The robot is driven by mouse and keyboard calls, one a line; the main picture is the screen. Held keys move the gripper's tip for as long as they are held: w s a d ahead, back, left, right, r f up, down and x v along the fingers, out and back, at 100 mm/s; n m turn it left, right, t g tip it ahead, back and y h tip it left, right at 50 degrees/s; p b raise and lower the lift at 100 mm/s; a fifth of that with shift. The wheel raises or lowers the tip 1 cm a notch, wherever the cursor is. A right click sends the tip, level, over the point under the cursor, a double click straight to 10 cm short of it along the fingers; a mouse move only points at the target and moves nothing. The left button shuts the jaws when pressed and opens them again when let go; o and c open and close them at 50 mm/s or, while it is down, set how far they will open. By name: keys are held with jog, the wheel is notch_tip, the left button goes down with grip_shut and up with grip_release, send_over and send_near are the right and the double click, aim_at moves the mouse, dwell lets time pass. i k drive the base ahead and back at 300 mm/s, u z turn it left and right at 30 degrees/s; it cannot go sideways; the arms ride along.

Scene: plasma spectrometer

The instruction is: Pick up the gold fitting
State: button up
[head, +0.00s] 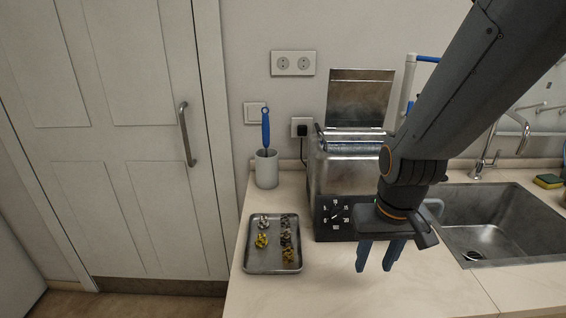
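Small gold fittings lie in two clusters on a grey metal tray (259,264) at the left end of the counter. One gold cluster (261,241) is left of the tray's middle. The other gold cluster (288,256) is at its right side. Silver-grey pieces (286,229) lie behind them; single pieces are too small to tell apart. My gripper (375,270) hangs over the counter to the right of the tray, with its two blue fingers pointing down. The fingers are apart and nothing shows between them.
A metal appliance (333,172) with a raised lid and a dial front stands behind the tray and my gripper. A white cup (266,170) holds a blue-handled brush. A sink (490,232) is at the right. The counter between tray and gripper is clear.

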aim_at(288, 252)
jog(key=z, duration=0.05)
jog(key=k, duration=1.1)
jog(key=u, duration=0.95)
jog(key=i, duration=1.25)
jog(key=z, duration=0.9)
